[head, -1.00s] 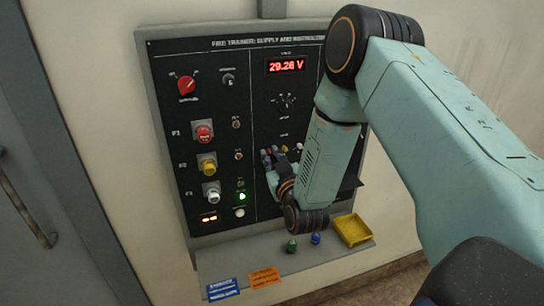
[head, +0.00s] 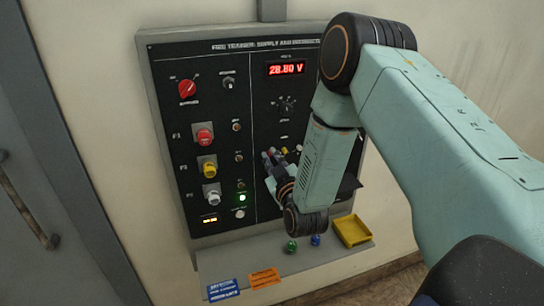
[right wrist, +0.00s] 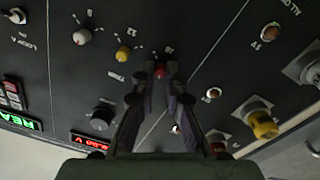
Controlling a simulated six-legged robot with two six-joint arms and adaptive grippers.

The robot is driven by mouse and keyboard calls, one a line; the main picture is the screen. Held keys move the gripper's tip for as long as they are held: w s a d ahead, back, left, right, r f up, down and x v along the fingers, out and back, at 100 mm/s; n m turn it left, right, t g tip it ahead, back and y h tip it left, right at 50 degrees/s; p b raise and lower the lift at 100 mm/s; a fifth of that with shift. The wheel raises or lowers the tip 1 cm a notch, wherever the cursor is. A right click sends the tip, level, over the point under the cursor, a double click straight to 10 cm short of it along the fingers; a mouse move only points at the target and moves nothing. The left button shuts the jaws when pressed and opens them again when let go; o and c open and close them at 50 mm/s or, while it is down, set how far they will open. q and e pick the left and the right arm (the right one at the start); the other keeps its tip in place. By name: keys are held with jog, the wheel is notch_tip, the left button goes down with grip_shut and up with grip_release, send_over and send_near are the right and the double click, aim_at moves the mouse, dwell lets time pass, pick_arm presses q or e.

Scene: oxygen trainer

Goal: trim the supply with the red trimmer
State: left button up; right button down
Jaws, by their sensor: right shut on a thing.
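The red trimmer (right wrist: 160,73) is a small red knob on the black trainer panel (head: 215,110). It shows between my right fingertips in the right wrist view. My right gripper (head: 269,158) reaches the lower middle of the panel and is shut on the red trimmer; its fingertips also show in the right wrist view (right wrist: 160,76). In the head view the fingers mostly hide the trimmer. The red voltage display (head: 286,69) above reads about 28.80 V. My left gripper is not in view.
A yellow knob (right wrist: 122,53) and a white knob (right wrist: 82,36) sit beside the red trimmer. A red rotary switch (head: 187,89) is at the panel's upper left. Below, the shelf (head: 215,265) holds a yellow tray (head: 352,231) and green and blue caps.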

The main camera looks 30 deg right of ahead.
jog(key=shift+n+p, duration=0.8)
jog(key=shift+n, duration=1.5)
jog(key=c, duration=1.4)
grip_release()
jog(key=shift+s, duration=0.1)
jog(key=v, duration=1.1)
jog(key=shift+s, duration=0.4)
jog(key=shift+a+f, duration=0.1)
